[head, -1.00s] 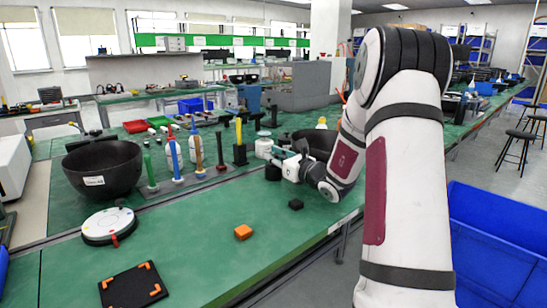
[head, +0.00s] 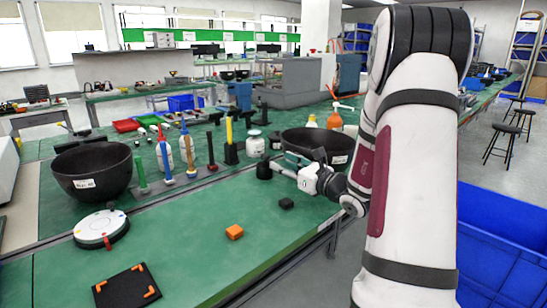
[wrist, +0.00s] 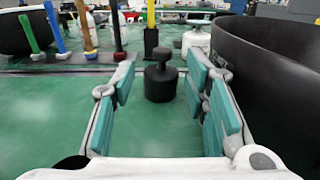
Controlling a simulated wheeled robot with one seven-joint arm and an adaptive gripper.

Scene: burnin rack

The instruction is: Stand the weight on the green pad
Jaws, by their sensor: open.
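The weight (head: 264,168) is a black upright cylinder with a knob on top, standing on the green bench. In the wrist view the weight (wrist: 160,84) stands straight ahead, centred between the fingertips. My gripper (wrist: 160,95) is open, its teal-padded fingers on either side of the line to the weight. In the head view my gripper (head: 283,172) is just right of the weight, low over the bench. I cannot tell whether the fingers touch it. I cannot make out a separate green pad; a white round disc (head: 100,225) with small coloured marks lies at the front left.
A large dark bowl (wrist: 265,75) rises close to the right finger. A white jar (head: 255,143) and a row of coloured posts (head: 166,165) stand behind. An orange block (head: 234,232), a black block (head: 286,203) and a black square plate (head: 127,290) lie nearer.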

